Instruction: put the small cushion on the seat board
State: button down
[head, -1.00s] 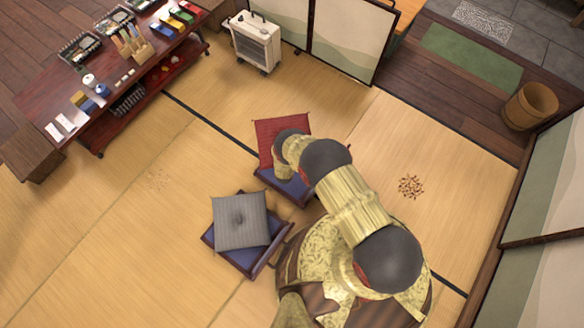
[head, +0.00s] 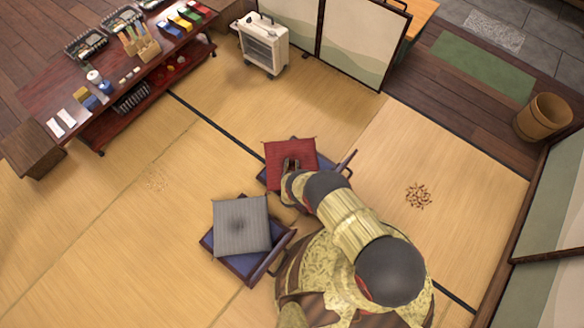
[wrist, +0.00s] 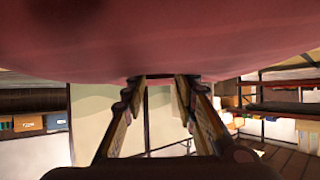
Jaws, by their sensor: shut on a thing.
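My arm hides the board's near side.
A grey cushion (head: 242,225) sits on another blue seat (head: 243,264) close by at the near left. Brown bits (head: 418,195) lie on the mat.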

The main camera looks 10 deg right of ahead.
notch_tip(320, 180, down, 3)
jog(key=shift+r+b, duration=0.2)
jog(key=shift+b, duration=0.3)
jog(key=shift+r, duration=0.15)
jog(key=c, duration=1.5)
grip_release()
jog(key=shift+o, duration=0.5)
jog(key=shift+s, duration=0.1)
